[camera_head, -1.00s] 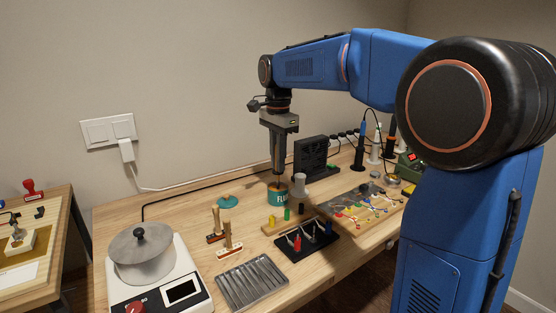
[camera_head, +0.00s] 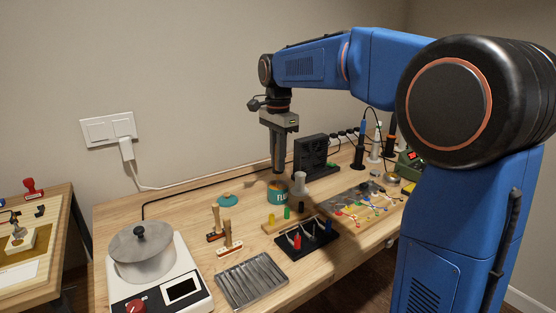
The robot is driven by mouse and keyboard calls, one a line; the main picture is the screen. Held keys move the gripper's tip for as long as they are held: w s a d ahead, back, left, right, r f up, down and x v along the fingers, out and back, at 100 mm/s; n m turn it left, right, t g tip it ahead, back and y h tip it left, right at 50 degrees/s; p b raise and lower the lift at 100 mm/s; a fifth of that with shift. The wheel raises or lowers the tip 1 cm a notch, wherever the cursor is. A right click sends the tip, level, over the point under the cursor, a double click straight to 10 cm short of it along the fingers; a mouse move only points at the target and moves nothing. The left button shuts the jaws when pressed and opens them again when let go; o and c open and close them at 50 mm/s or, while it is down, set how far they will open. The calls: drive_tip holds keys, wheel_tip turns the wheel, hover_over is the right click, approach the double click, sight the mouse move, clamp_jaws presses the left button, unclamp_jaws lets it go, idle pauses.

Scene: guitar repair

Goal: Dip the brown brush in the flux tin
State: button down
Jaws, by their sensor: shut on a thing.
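The flux tin (camera_head: 281,195) is a teal open tin with white lettering and a brownish-orange inside, standing on the bench at the middle. My gripper (camera_head: 278,171) points straight down directly above the tin's mouth. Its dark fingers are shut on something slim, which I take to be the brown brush. The fingers hide nearly all of it, and I cannot tell whether its tip touches the flux. Two wooden-handled tools stand upright in labelled holders to the left, one at the back (camera_head: 216,216) and one in front (camera_head: 227,234).
A teal lid (camera_head: 228,200) lies left of the tin. A whitish spool-like thing (camera_head: 299,184) stands close to its right, with a black fan box (camera_head: 314,157) behind. Coloured small parts, a black tool tray (camera_head: 307,247) and a ribbed metal tray (camera_head: 251,279) lie in front.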

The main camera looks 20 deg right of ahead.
idle(0.3)
drive_tip(key=shift+r, duration=3.45)
